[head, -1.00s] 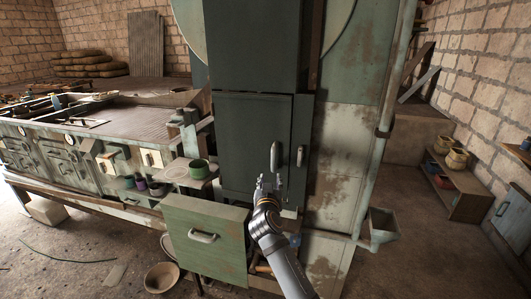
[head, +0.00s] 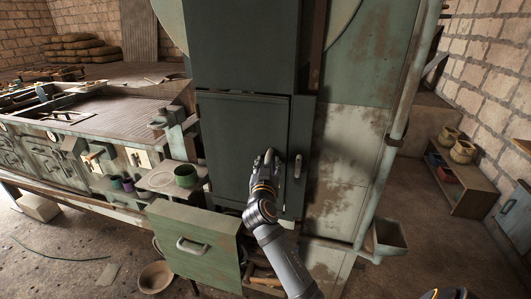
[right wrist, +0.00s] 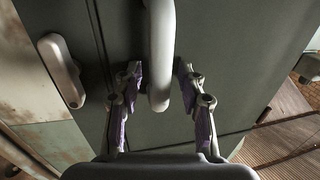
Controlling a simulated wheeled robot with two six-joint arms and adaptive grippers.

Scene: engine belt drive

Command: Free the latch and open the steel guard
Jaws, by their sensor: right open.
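The steel guard (head: 240,125) is a dark green panel door that looks shut, flush in its frame. A pale upright latch (head: 298,166) sits on the frame strip just right of the guard; it also shows in the right wrist view (right wrist: 62,70), left of the seam. The guard's pale bar handle (right wrist: 160,50) shows in the right wrist view. My right gripper (head: 267,158) is at the handle and mostly covers it in the head view. In the right wrist view its fingers (right wrist: 160,92) are open, one pair each side of the handle's end, with gaps. My left gripper is not in view.
A green drawer (head: 194,240) stands pulled out below and left of the guard. A green cup (head: 186,176) stands on a small shelf beside the guard. A pipe (head: 398,125) and a metal bin (head: 388,236) are to the right.

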